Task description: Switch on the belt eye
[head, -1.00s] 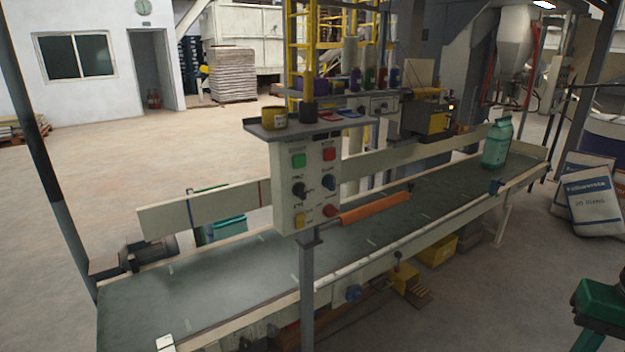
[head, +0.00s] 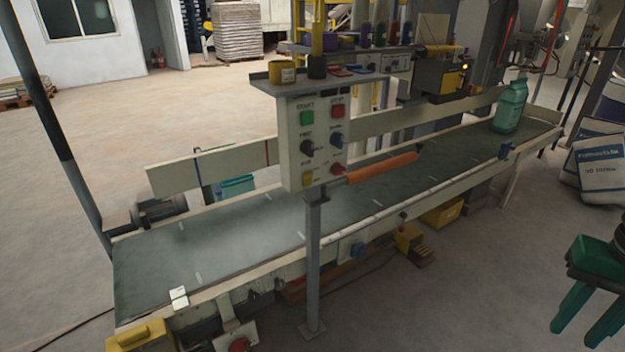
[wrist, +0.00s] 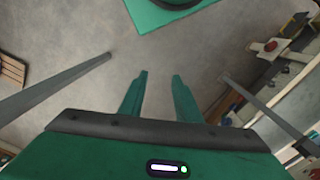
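The control panel (head: 322,128) stands on a grey post in front of the conveyor belt. Its face has a green button (head: 306,118), a red button (head: 337,111), a black knob (head: 307,148), a blue knob (head: 336,139), a red knob (head: 337,169) and a yellow button (head: 307,180). The small labels are too blurred to read surely, so I cannot tell which control is the belt eye's. My green gripper (head: 573,336) is at the lower right, well away from the panel. In the wrist view its two fingers (wrist: 160,75) are apart with nothing between them.
The belt (head: 240,240) runs from lower left to upper right, with a green bottle-like pack (head: 511,107) at its far end. An orange roller (head: 382,167) juts beside the panel. A shelf (head: 318,84) with small pots tops the panel. Floor in front is mostly clear.

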